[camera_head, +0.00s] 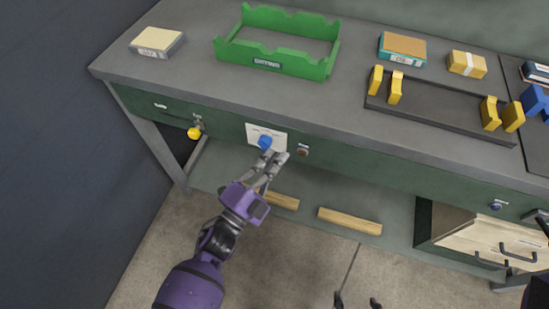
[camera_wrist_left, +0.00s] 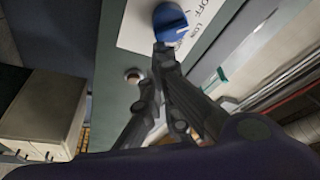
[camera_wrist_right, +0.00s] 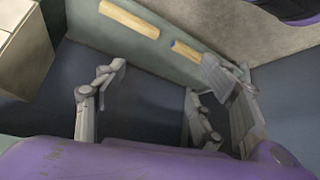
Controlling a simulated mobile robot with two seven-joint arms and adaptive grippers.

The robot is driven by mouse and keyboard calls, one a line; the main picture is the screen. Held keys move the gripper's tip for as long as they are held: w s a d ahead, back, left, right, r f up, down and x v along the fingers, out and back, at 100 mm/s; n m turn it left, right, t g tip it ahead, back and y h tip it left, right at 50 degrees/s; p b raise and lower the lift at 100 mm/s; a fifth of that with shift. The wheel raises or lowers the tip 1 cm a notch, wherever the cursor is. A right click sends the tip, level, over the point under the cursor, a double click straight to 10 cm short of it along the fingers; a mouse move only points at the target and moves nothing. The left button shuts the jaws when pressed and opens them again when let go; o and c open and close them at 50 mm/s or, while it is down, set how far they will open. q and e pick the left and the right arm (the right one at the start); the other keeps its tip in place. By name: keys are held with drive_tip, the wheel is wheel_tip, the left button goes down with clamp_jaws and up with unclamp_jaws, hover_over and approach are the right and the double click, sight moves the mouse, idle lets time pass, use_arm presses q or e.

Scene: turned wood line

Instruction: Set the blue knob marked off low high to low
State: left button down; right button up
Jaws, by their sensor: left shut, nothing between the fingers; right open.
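The blue knob (camera_head: 265,142) sits on a white label plate (camera_head: 280,135) on the green front of the bench. In the left wrist view the knob (camera_wrist_left: 170,20) has a pale mark low on its right side, and the words OFF and LOW show beside it. I cannot tell exactly which word the mark meets. My left gripper (camera_head: 273,157) is shut and empty, its tips just below the knob; whether they touch it is unclear. My right gripper (camera_wrist_right: 160,82) is open and empty, and its tips show at the bottom of the head view.
A brown-red button (camera_head: 302,151) is right of the plate, and a yellow knob (camera_head: 194,133) is at the left. A green tray (camera_head: 270,67) and a dark rack (camera_head: 440,109) stand on the bench. Wooden bars (camera_head: 349,221) lie on the lower shelf.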

drive_tip(key=shift+w, duration=0.15)
